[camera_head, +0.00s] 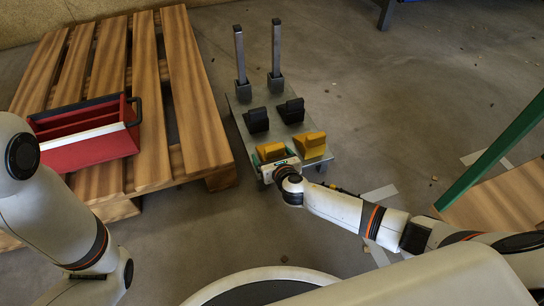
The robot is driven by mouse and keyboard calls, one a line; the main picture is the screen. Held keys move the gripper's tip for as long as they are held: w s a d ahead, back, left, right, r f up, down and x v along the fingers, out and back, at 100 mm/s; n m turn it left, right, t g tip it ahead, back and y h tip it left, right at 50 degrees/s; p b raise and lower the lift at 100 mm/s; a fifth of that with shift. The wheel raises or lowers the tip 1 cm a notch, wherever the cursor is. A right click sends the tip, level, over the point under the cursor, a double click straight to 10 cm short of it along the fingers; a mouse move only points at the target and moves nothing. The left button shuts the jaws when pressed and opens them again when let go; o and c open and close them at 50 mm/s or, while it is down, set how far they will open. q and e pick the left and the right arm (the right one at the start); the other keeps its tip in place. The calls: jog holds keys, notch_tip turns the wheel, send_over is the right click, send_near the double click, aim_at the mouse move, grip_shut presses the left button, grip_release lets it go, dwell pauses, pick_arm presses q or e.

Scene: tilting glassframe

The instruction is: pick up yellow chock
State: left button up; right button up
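Two yellow chocks sit at the near end of a small grey table: a left one (270,151) and a right one (310,144). My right arm reaches in from the right. Its gripper (274,161) is at the near side of the left yellow chock, very close to it or touching. The gripper body covers part of that chock's near side, and I cannot tell whether the fingers are around it. The right yellow chock is uncovered. My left gripper is not in view; only links of my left arm show at the left.
The grey table (277,135) also bears two black chocks (257,120) (291,110) and two upright metal posts (240,58) (276,50). A wooden pallet (190,95) with a red toolbox (85,132) lies to the left. A green-edged frame (495,150) stands at the right. The floor beyond is mostly clear.

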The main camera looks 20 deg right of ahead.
jog(key=c, duration=1.1)
jog(key=shift+r, duration=0.1)
jog(key=shift+c, duration=1.1)
